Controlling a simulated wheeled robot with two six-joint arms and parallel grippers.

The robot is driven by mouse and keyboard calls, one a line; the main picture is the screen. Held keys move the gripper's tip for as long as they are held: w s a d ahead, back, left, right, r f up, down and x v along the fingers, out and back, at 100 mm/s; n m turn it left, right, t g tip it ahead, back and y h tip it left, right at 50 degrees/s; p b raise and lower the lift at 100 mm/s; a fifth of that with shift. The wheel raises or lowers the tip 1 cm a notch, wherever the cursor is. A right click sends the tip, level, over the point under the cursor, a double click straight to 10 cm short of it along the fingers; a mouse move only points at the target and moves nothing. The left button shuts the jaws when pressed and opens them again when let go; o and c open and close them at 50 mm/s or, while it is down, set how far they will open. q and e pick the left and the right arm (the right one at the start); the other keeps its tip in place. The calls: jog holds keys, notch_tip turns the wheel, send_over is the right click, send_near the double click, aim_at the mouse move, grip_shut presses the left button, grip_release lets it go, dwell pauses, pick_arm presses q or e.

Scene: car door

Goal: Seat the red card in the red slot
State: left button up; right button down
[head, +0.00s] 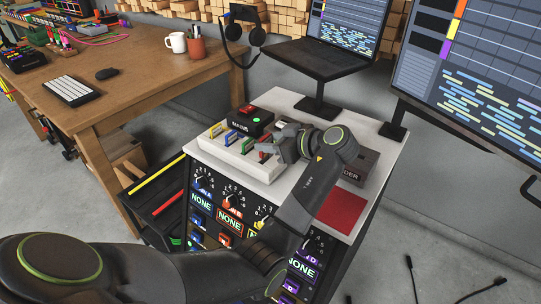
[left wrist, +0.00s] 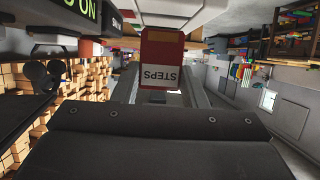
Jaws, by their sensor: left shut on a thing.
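My left gripper (head: 272,148) is over the right part of the white slot unit (head: 238,158) on the cabinet top. It is shut on the red card (left wrist: 162,50), which has a white "STEPS" label that reads upside down in the left wrist view. The card's far edge is close to a white surface there. I cannot tell whether it is touching or inside a slot. In the head view only a small red part shows beside the fingers. Blue, yellow and green pieces stand in the unit. The red slot is not clearly visible. My right gripper is not in view.
A black box (head: 251,121) with a green light stands behind the slot unit. A laptop stand (head: 318,62) is at the back and a large monitor (head: 480,75) at the right. A red pad (head: 341,209) lies on the cabinet top's front right. A wooden desk (head: 130,75) stands at left.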

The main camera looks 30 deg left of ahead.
aim_at(271, 161)
pick_arm(q)
jog(key=shift+f, duration=2)
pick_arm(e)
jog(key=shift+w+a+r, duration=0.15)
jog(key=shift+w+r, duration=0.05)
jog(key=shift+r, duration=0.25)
pick_arm(q)
jog(key=shift+f, duration=0.1)
jog(key=o, duration=1)
jog(key=shift+c, duration=0.2)
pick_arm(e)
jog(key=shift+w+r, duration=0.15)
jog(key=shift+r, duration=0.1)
pick_arm(q)
jog(key=v, duration=0.2)
jog(key=shift+d+r, duration=0.2)
jog(key=shift+d, duration=0.1)
jog(key=v, duration=0.4)
jog(key=shift+s, duration=0.1)
jog(key=shift+d+r, duration=0.2)
jog(key=shift+d, duration=0.2)
jog(key=shift+s, duration=0.1)
